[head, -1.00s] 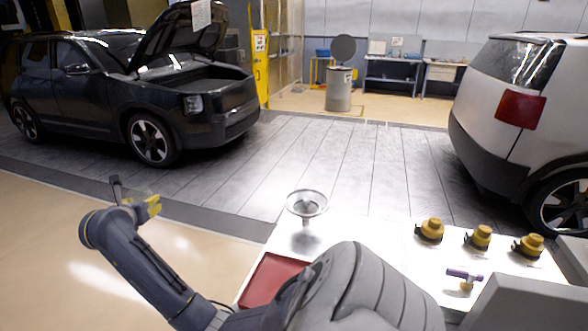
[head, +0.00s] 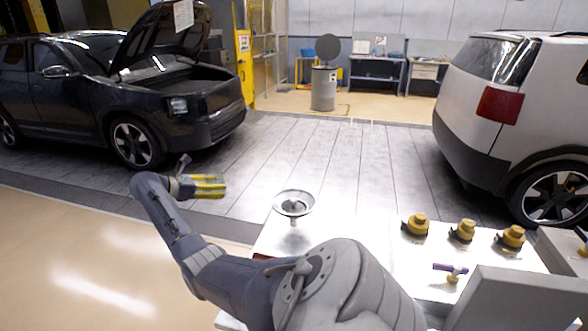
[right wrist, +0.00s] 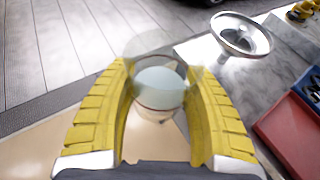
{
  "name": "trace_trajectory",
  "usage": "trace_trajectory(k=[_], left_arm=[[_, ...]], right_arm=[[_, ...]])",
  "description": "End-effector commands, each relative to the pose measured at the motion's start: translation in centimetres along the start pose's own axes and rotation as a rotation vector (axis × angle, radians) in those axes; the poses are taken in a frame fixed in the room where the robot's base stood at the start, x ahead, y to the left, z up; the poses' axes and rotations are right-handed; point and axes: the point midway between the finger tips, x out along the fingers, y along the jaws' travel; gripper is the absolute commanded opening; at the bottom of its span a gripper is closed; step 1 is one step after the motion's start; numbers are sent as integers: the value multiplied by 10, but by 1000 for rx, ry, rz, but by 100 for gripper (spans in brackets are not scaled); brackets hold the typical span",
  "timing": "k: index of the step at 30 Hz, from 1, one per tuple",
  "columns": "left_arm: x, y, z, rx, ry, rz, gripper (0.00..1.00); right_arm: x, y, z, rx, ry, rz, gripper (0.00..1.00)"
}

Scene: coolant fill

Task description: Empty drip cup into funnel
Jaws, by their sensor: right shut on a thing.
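The drip cup (right wrist: 160,90) is clear and see-through, with a paler round patch inside it. It sits between the yellow fingers of my right gripper (right wrist: 158,110), which is shut on it. In the head view my right gripper (head: 210,186) is left of the funnel, out past the table's left edge; the cup is hard to make out there. The metal funnel (head: 294,203) stands with its wide mouth up at the table's far left corner. It also shows at upper right in the right wrist view (right wrist: 242,36), apart from the cup. My left gripper is out of view.
The white table (head: 375,245) carries three yellow-capped items (head: 416,225) and a purple-topped piece (head: 451,268) on its right side. A red tray (right wrist: 291,132) lies near the funnel, mostly hidden by my arm in the head view. A dark car with its hood up (head: 110,90) stands beyond.

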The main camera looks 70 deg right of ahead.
Motion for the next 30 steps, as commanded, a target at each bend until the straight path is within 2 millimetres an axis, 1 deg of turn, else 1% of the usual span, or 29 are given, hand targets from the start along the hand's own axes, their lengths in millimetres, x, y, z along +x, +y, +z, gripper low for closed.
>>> trace_trajectory(k=[1,6,15,22,30], left_arm=[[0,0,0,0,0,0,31],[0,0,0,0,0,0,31],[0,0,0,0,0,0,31],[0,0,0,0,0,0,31],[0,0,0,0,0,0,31]], right_arm=[[12,-2,5,18,0,-47,17],[46,-16,16,80,2,-197,17],[96,-42,35,174,4,-429,17],[124,-61,47,229,4,-557,17],[141,-75,56,262,2,-635,17]])
